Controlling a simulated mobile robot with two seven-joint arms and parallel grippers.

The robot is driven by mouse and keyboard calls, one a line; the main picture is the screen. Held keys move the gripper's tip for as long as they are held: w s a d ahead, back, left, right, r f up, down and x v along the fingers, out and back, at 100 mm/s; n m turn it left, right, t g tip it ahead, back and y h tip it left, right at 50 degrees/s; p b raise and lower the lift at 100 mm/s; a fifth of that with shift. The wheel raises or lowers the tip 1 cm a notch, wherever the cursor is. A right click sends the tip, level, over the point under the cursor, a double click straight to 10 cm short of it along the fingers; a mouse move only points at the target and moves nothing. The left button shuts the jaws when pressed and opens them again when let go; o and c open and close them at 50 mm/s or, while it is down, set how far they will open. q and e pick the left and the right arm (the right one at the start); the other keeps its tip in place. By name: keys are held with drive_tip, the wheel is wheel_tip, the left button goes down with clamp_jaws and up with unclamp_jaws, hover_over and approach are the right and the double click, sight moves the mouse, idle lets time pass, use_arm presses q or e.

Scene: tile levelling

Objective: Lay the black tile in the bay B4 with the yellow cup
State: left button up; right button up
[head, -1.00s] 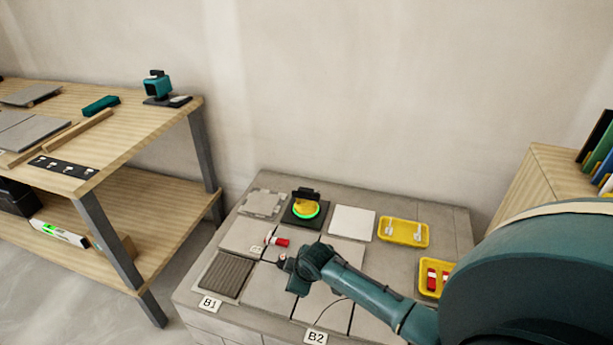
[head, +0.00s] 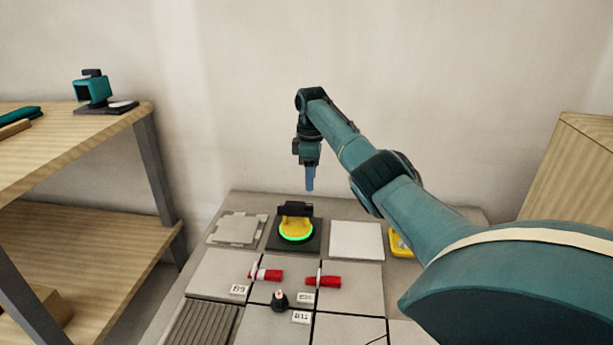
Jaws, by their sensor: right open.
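The black tile (head: 295,249) lies at the back of the grey tiled block, between a grey notched tile and a pale tile. The yellow cup (head: 296,228) sits on it, with a glowing green ring at its base and a black handle on top. My right gripper (head: 310,188) is above and slightly right of the cup, pointing down, open and empty, apart from the handle. My left gripper is out of view. No label reading B4 can be made out.
Two red-and-white pieces (head: 265,274) (head: 322,281) and a dark knob (head: 280,299) sit on the tiles in front. A ribbed tile (head: 203,326) is at front left. A pale tile (head: 356,240) and a yellow tray (head: 400,243) are to the right. A wooden bench (head: 75,150) stands left.

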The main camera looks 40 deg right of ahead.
sight(310, 205)
wheel_tip(310, 205, down, 7)
drive_tip(key=b, duration=0.3)
drive_tip(key=shift+f, duration=0.15)
wheel_tip(310, 205, down, 4)
drive_tip(key=shift+r+b, duration=0.2)
drive_tip(key=shift+b, duration=0.65)
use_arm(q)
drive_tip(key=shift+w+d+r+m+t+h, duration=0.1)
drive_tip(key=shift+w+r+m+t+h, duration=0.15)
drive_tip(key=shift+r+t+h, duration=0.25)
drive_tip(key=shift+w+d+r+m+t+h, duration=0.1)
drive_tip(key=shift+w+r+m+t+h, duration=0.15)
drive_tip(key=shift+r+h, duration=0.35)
use_arm(e)
drive_tip(key=shift+f, duration=0.5)
drive_tip(key=shift+c, duration=0.2)
clamp_jaws()
drive_tip(key=shift+o, duration=0.2)
unclamp_jaws()
drive_tip(key=shift+r, duration=0.15)
